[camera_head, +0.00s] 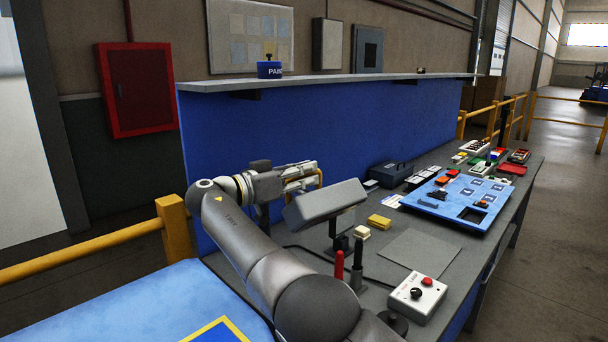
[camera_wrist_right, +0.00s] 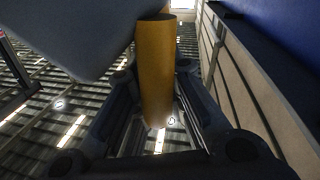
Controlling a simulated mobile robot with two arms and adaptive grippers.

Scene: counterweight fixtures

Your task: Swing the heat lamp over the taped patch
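The heat lamp has a grey box-shaped head (camera_head: 325,205) tilted on a stand above the grey bench. A yellow handle (camera_head: 320,178) is beside the head; it also shows as a yellow bar (camera_wrist_right: 157,70) in the right wrist view. My right gripper (camera_head: 302,178) is at this handle, with the handle between its fingers. Whether the fingers press on it is not clear. The lamp head fills the upper left of the wrist view (camera_wrist_right: 80,30). The taped patch (camera_head: 222,332), blue with a yellow tape border, is partly cut off at the bottom edge. My left gripper is out of view.
A white control box (camera_head: 416,299) with a red button, a red-handled lever (camera_head: 339,266) and a yellow block (camera_head: 379,222) are on the bench. A blue panel (camera_head: 455,200) lies farther right. A blue wall (camera_head: 310,125) stands behind. The blue surface (camera_head: 120,305) at lower left looks clear.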

